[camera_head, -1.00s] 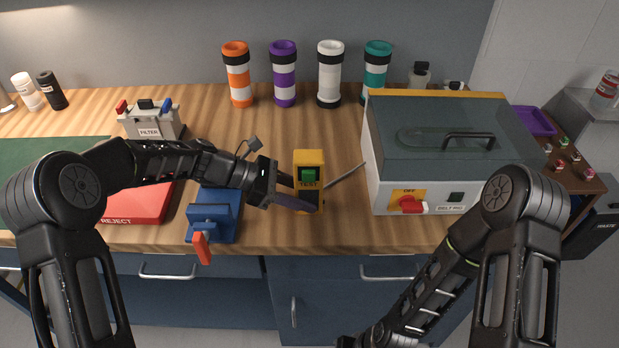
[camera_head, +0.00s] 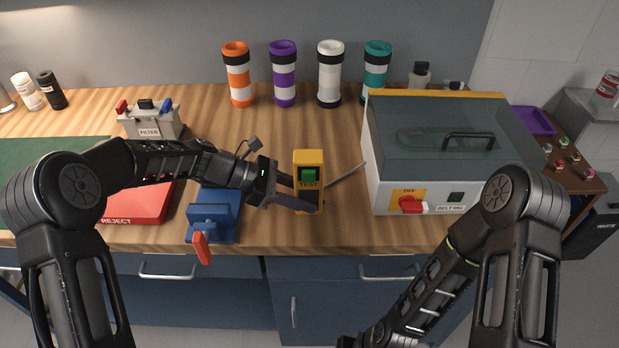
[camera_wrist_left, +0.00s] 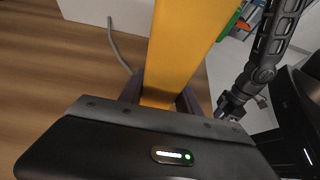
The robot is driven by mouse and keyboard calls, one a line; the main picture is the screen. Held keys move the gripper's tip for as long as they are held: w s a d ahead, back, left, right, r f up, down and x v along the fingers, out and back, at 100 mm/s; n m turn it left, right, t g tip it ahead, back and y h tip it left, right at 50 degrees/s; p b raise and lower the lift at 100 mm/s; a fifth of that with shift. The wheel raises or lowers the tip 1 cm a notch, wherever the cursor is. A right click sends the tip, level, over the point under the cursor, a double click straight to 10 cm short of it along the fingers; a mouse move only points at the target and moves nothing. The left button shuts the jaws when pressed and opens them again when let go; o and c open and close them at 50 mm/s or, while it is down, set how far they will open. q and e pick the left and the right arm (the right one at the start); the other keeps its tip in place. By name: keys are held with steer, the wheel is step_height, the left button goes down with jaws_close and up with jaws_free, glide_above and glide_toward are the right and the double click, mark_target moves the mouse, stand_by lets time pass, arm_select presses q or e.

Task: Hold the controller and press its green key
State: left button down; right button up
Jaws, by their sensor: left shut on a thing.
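The controller (camera_head: 309,158) is a yellow upright box with a green key above the word TEST and a dark lower part. It stands near the front of the wooden bench, and its yellow body fills the middle of the left wrist view (camera_wrist_left: 182,50). My left gripper (camera_head: 300,194) is shut on the controller's lower part, one finger on each side. The green key (camera_head: 309,174) faces the head camera and is uncovered; the wrist view shows a green patch at the controller's edge. My right arm (camera_head: 440,285) hangs low in front of the bench; its gripper is not clearly visible.
A blue clamp with an orange handle (camera_head: 210,215) stands left of the controller. A grey tube (camera_head: 346,175) sticks out to its right, towards the lidded machine (camera_head: 425,195). Several coloured cylinders (camera_head: 284,75) line the back. The red REJECT tray (camera_head: 140,204) is at left.

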steer(key=shift+c, duration=0.5)
jaws_close()
stand_by(1.5)
